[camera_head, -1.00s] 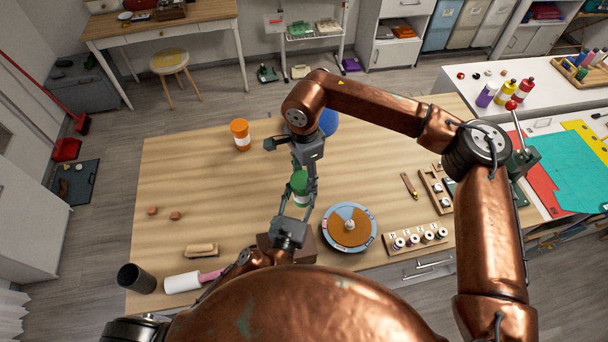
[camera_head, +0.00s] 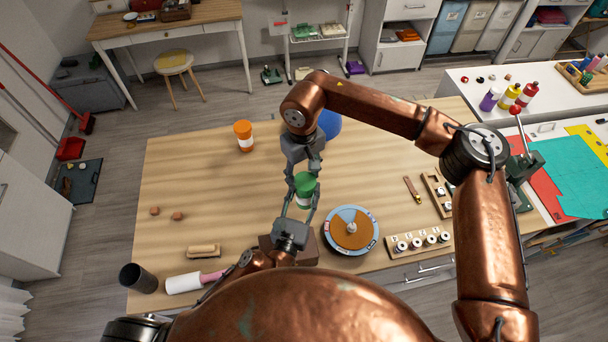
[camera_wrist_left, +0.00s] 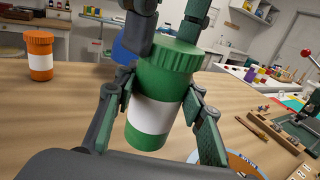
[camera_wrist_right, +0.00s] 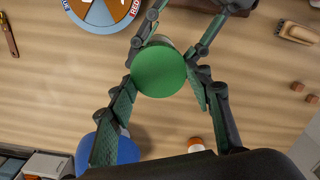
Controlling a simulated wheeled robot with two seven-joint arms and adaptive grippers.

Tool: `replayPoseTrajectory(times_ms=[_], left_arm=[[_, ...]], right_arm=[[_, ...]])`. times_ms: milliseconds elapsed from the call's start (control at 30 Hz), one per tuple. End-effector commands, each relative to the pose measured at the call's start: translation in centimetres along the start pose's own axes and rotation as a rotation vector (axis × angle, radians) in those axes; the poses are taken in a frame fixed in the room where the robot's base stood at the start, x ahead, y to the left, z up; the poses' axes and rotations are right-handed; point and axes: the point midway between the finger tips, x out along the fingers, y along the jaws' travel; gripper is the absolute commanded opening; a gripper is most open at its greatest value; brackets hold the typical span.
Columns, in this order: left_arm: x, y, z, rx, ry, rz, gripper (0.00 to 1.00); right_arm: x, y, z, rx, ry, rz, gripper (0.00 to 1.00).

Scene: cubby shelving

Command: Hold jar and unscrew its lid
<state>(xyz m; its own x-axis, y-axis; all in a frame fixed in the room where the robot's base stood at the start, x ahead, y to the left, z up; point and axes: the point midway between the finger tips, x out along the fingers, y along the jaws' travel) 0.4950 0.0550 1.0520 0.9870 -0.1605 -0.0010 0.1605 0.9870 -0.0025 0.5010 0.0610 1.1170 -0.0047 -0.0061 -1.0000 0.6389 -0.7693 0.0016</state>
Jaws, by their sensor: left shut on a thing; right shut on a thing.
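A green jar (camera_head: 303,201) with a white label band is held upright, slightly tilted, above the table near its middle. It shows large in the left wrist view (camera_wrist_left: 152,114). My left gripper (camera_head: 302,208) is shut on the jar's body from the front, a finger on each side. The ribbed green lid (camera_wrist_left: 176,52) is on the jar; its round top faces me in the right wrist view (camera_wrist_right: 159,71). My right gripper (camera_head: 304,172) comes from behind and above and is shut on the lid, a finger on each side. The right fingers' contact is partly hidden.
An orange jar (camera_head: 244,135) stands behind to the left, and a blue round object (camera_head: 330,122) is behind my right gripper. A turntable-like disc (camera_head: 351,230) lies right of the jar. A brown block (camera_head: 305,254) is below my left gripper. The table's left middle is mostly clear.

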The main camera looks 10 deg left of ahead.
Motion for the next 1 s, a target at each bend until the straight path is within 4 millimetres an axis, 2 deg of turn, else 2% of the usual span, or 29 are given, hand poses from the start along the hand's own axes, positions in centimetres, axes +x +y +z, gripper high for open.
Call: replayPoseTrajectory(times_ms=[33,567,1000], left_arm=[[-0.2,-0.5,0.3,-0.005,-0.005,-0.012,0.0],[-0.1,-0.4,0.2,-0.005,-0.004,-0.01,0.0],[-0.2,-0.3,-0.1,-0.003,0.003,-0.007,0.0]], right_arm=[[-0.1,0.1,-0.4,0.004,0.012,0.0,0.17],[-0.1,0.1,-0.3,0.003,0.009,0.0,0.17],[-1.6,0.1,-0.3,0.004,0.012,0.0,0.17]])
